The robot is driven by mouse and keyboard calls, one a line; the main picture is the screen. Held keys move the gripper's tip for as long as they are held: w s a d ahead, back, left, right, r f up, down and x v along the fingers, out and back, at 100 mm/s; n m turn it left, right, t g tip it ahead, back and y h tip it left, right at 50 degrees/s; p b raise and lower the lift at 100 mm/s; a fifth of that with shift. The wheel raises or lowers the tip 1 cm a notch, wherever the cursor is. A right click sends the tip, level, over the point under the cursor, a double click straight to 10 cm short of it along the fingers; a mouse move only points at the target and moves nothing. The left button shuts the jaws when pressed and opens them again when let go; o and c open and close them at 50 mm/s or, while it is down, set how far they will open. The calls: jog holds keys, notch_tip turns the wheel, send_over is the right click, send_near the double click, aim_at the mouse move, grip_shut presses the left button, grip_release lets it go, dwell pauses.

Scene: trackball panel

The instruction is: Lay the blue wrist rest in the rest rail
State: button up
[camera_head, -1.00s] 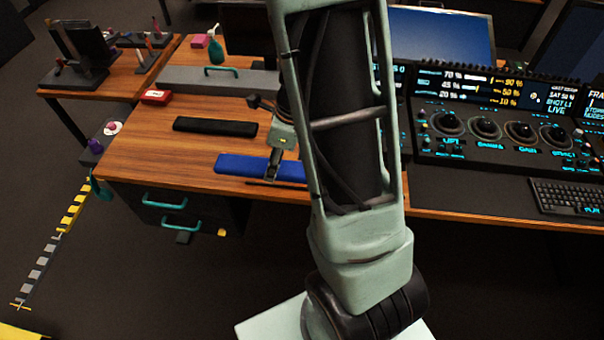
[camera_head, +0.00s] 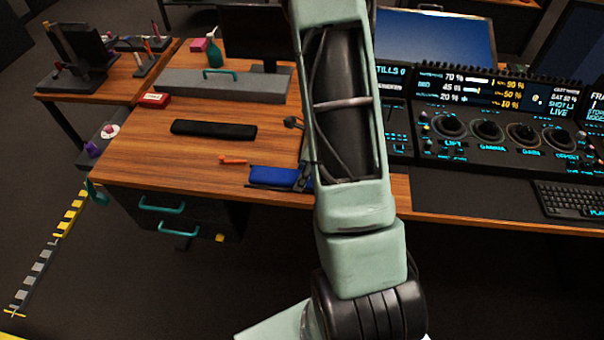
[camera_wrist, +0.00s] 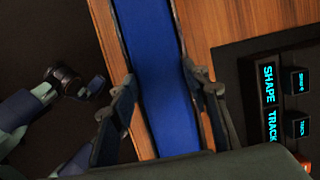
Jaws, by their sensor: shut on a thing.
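The blue wrist rest (camera_head: 273,176) is a long flat bar near the front edge of the wooden desk, left of my arm. Its right end is hidden behind the arm. In the wrist view the blue wrist rest (camera_wrist: 157,60) runs lengthwise between my fingers. My gripper (camera_wrist: 161,82) is shut on it, one finger along each long side. In the head view my gripper is mostly hidden by my arm. I cannot tell how high the rest is above the desk. I cannot make out the rest rail.
A black bar (camera_head: 213,128) and an orange tool (camera_head: 233,160) lie on the wooden desk (camera_head: 160,165). A grey block with a teal handle (camera_head: 225,84) stands behind. The control panel (camera_head: 500,140) is right of my arm; its keys (camera_wrist: 297,82) show close to the rest.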

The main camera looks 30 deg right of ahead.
jog(key=shift+r, duration=0.1)
jog(key=shift+s+f+b, duration=0.1)
jog(key=shift+f+b, duration=0.3)
jog(key=o, duration=1.2)
jog(key=shift+f, duration=0.1)
jog(key=shift+o, duration=0.2)
jog(key=shift+r+p, duration=0.55)
jog(key=shift+r, duration=0.05)
jog(key=p+v, duration=0.1)
jog(key=v, duration=1)
jog(key=shift+d+r+p, duration=0.2)
jog(key=shift+r+p, duration=0.1)
jog(key=shift+r, duration=0.05)
